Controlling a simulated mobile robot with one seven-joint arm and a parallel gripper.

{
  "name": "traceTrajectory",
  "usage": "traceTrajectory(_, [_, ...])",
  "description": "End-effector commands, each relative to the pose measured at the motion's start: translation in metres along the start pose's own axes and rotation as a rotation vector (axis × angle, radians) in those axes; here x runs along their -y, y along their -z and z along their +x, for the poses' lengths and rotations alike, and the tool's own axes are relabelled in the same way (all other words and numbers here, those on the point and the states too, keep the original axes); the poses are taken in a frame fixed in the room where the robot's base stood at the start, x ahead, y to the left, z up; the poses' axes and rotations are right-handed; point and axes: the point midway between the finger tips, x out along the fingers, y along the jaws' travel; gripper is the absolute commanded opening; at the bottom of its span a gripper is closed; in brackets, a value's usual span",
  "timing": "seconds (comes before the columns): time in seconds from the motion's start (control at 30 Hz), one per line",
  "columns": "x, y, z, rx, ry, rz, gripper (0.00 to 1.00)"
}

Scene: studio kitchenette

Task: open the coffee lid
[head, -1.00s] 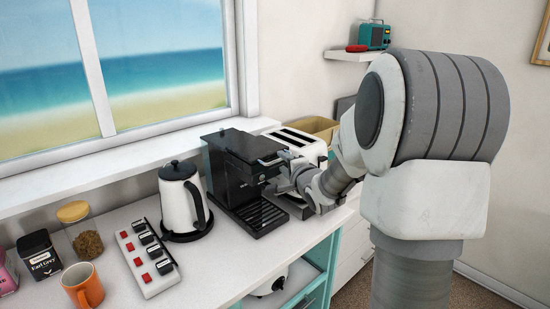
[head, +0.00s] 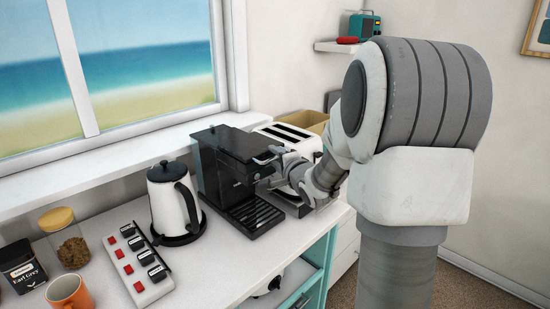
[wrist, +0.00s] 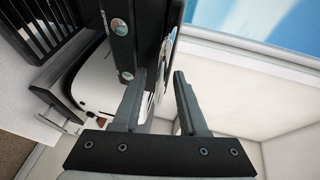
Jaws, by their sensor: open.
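The black coffee machine (head: 216,180) stands on the counter between the kettle and the toaster. Its flat top, where a lid would be, faces up and looks closed; I cannot make out the lid's edge. In the wrist view the black machine (wrist: 122,42) fills the upper left, tilted, with round metal parts on its face. My gripper (wrist: 158,82) is open, with its two fingers apart and nothing clearly held between them. The left finger overlaps the machine in view; I cannot tell whether it touches. In the head view my gripper is mostly hidden at the machine's right side.
A white toaster (head: 294,138) stands close on the machine's right. A white kettle (head: 166,205) stands on its left, near a switch strip (head: 122,258). A jar (head: 72,250), a dark tin (head: 20,265) and an orange mug (head: 68,291) are at the left. The window is behind.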

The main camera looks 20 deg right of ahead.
Motion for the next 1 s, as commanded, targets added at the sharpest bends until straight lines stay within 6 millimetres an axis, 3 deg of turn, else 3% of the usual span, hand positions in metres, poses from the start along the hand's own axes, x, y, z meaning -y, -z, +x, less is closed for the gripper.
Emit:
traceTrajectory(0.03, [0.0001,0.0000,0.0000,0.000,0.000,0.000,0.40])
traceTrajectory(0.27, [0.0001,-0.0001,0.0001,0.000,0.000,0.000,0.00])
traceTrajectory(1.0, [0.0001,-0.0003,0.0002,0.000,0.000,0.000,0.00])
